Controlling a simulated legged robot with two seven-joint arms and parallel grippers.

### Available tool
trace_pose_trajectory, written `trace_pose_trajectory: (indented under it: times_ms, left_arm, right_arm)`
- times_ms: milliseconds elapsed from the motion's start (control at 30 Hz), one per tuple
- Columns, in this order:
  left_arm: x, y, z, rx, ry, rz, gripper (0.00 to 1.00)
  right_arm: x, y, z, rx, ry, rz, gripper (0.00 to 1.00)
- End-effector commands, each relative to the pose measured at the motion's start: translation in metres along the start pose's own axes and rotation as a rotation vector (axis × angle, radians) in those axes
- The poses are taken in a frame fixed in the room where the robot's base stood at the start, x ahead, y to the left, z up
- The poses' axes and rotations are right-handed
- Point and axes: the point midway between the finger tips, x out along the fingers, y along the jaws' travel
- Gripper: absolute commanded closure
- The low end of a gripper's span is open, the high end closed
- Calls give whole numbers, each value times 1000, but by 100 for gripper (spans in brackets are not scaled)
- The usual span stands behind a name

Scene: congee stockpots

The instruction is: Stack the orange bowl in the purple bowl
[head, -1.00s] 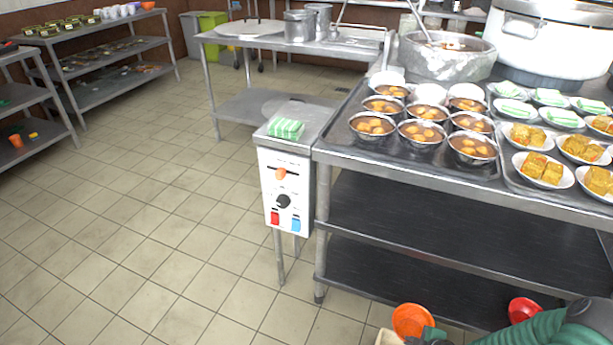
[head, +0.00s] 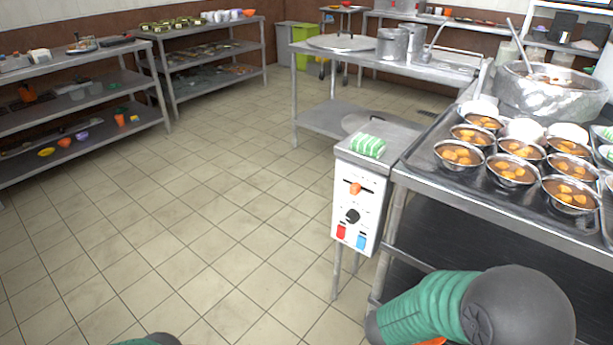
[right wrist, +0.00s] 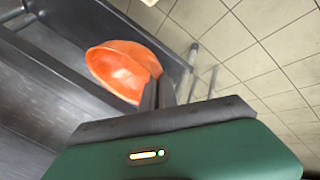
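My right gripper (right wrist: 158,92) is shut on the rim of an orange bowl (right wrist: 125,68) in the right wrist view. The bowl is tilted and held off the floor beside a dark metal shelf. In the head view only an orange sliver (head: 432,342) shows below my right arm, and the right fingers are hidden. A small purple bowl (head: 82,135) sits on a lower shelf of the rack at far left, far from my right gripper. My left gripper is out of view; only a bit of my left arm shows at the bottom edge.
The metal food table (head: 490,215) with several soup bowls stands close on the right, beside a control box (head: 358,208). The left rack (head: 100,95) also holds a red-orange bowl (head: 64,142), a yellow item (head: 46,152) and an orange cup (head: 120,119). Open tiled floor (head: 200,230) lies between.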

Motion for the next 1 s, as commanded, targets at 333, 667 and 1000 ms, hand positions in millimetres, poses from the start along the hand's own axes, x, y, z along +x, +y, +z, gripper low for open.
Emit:
trace_pose_trajectory:
  times_ms: [333,667,1000]
  left_arm:
    - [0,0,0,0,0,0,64]
    - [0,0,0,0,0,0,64]
    - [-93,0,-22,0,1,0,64]
  right_arm:
    - [-44,-19,-52,168,-92,69,100]
    - [-49,-21,-53,192,-127,82,100]
    - [-131,17,-73,192,-111,82,100]
